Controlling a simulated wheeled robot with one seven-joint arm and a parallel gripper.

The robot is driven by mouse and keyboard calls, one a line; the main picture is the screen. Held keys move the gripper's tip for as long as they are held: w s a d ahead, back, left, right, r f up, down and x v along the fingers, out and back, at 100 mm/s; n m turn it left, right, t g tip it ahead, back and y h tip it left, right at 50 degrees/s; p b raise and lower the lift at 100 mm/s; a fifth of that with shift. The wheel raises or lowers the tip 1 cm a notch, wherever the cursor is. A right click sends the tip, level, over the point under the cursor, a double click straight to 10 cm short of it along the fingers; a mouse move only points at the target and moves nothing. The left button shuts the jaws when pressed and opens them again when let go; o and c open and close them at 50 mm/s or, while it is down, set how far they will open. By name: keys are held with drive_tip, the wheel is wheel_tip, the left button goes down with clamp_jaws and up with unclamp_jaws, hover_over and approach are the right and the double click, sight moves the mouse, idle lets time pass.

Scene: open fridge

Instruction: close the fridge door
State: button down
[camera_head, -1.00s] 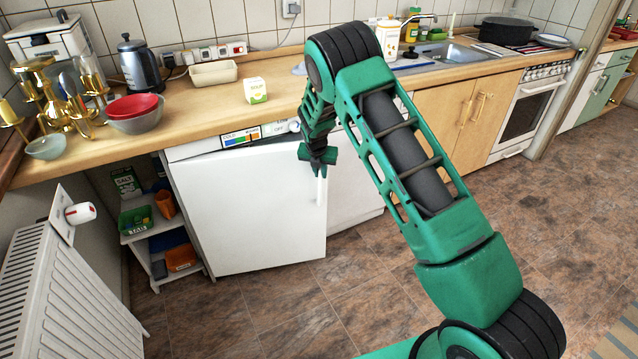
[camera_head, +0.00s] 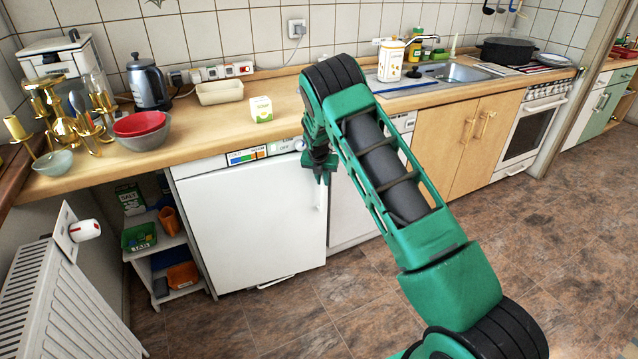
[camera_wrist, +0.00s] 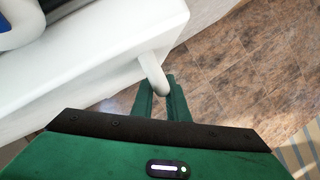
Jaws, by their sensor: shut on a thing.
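The door's top edge (camera_wrist: 95,75) runs across the wrist view. My arm hides part of the counter front right of the door.
An open shelf (camera_head: 165,250) and a white radiator (camera_head: 60,310) stand at the left. The tiled floor (camera_head: 300,318) in front is clear.

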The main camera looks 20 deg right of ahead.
drive_tip(key=c, duration=1.8)
unclamp_jaws()
drive_tip(key=shift+a+f, duration=0.1)
drive_tip(key=shift+a, duration=0.15)
drive_tip(key=shift+c, duration=0.2)
drive_tip(key=shift+o, duration=0.6)
drive_tip(key=shift+d, duration=0.2)
drive_tip(key=v, duration=1)
drive_tip(key=shift+r, duration=0.4)
drive_tip(key=shift+a, duration=0.1)
